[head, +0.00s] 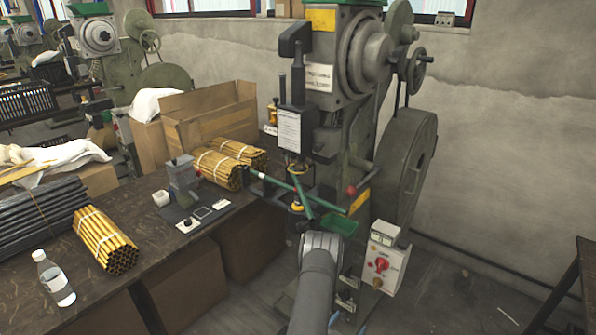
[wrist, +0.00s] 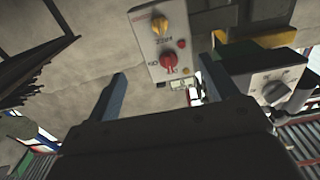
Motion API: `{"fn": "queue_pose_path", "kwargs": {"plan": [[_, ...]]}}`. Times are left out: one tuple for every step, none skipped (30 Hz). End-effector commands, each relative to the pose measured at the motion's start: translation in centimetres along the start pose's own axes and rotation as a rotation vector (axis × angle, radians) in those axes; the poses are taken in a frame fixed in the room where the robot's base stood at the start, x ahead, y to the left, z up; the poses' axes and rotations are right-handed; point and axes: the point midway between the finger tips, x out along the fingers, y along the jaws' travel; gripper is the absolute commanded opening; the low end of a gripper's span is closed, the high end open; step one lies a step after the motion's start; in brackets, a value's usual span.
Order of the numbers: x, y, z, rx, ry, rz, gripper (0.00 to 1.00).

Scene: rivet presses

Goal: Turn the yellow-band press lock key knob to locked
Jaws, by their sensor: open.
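The large grey-green press (head: 350,110) in the head view carries a yellow strip (head: 358,201) low on its body. In the wrist view a yellow strip (wrist: 258,36) lies just above a grey box with a black knob (wrist: 275,92), right of my gripper. A pale control box (wrist: 150,38) shows a yellow knob (wrist: 160,25) and a red knob (wrist: 168,60) beyond the fingers. I cannot tell which knob is the lock key. My gripper (wrist: 162,84) is open and empty, apart from the knobs. In the head view its fingers cannot be made out clearly.
A pale control box (head: 382,260) with a red knob stands right of my arm in the head view. Green rods (head: 300,195) and a green tray (head: 342,224) are close ahead of the arm. A table (head: 150,225) with tube bundles fills the left.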

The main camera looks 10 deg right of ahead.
Motion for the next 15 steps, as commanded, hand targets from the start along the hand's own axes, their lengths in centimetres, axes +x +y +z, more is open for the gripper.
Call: {"fn": "queue_pose_path", "kwargs": {"plan": [[0.7, 0.1, -0.6, 0.002, 0.004, 0.003, 0.69], [1.1, 0.1, -1.0, 0.003, 0.004, 0.003, 0.63], [1.5, 0.1, -1.4, 0.002, 0.004, 0.003, 0.55], [1.8, 0.1, -1.6, 0.002, 0.004, 0.002, 0.49], [2.0, 0.1, -1.7, 0.001, 0.003, 0.002, 0.43], [2.2, 0.1, -1.6, 0.001, 0.002, 0.002, 0.36], [2.4, 0.1, -1.6, 0.001, 0.001, 0.002, 0.36], [2.7, 0.1, -1.6, 0.002, 0.001, 0.002, 0.36], [3.1, 0.1, -1.6, 0.002, 0.002, 0.002, 0.36], [3.6, 0.1, -1.6, 0.002, 0.003, 0.002, 0.36], [4.1, 0.1, -1.6, 0.002, 0.003, 0.003, 0.36], [4.8, 0.1, -1.6, 0.001, 0.003, 0.003, 0.36], [5.5, 0.1, -1.6, 0.002, 0.004, 0.003, 0.36], [6.1, 0.1, -1.6, 0.003, 0.004, 0.003, 0.36], [7.0, 0.1, -1.7, 0.002, 0.005, 0.003, 0.36]]}}
